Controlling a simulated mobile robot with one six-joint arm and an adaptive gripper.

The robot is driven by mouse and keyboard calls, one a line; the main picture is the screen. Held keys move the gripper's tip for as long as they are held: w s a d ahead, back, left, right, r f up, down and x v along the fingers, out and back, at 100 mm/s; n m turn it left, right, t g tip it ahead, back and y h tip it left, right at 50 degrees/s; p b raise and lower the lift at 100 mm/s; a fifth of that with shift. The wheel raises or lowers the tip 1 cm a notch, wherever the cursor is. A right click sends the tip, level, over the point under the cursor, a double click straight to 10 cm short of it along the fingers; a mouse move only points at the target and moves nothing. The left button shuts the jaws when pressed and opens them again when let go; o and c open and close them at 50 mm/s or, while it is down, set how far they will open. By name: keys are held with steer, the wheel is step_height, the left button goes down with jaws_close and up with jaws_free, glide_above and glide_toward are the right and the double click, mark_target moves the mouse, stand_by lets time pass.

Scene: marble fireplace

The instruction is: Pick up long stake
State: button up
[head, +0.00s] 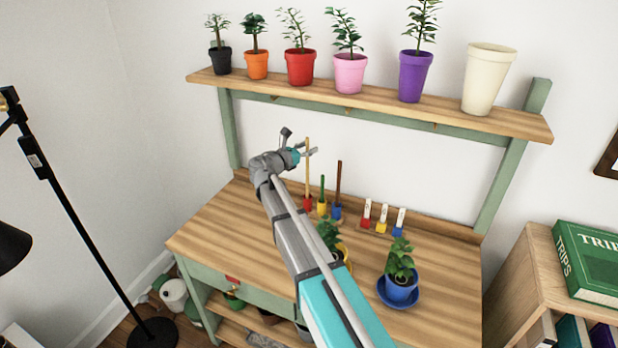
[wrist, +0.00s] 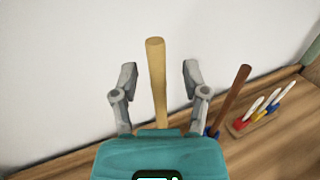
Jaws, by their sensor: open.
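Several stakes stand upright in small coloured holders at the back of the wooden bench. The tallest is a light tan stake (head: 308,170) in a red holder (head: 308,203). A shorter green stake (head: 322,190) and a dark brown stake (head: 339,180) stand to its right. My gripper (head: 309,152) is open at the upper part of the tan stake. In the wrist view the tan stake (wrist: 157,80) rises between the two spread fingers of my gripper (wrist: 160,80), with a gap on both sides. The brown stake (wrist: 230,100) is right of the fingers. The tan stake's lower end is hidden there.
White-topped markers in a small rack (head: 382,228) stand right of the stakes. Two potted plants, one in a blue pot (head: 401,288), are nearer on the bench (head: 225,225). A shelf (head: 380,107) with several pots runs above. The bench's left side is clear.

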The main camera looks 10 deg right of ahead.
stand_by(0.3)
jaws_close()
steer(key=shift+r, duration=0.1)
stand_by(0.4)
step_height(320, 180, up, 8)
steer(key=p, duration=0.7)
steer(key=shift+f+p, duration=0.25)
steer(key=shift+p, duration=0.1)
steer(key=v, duration=1.8)
steer(key=shift+f+b, duration=0.35)
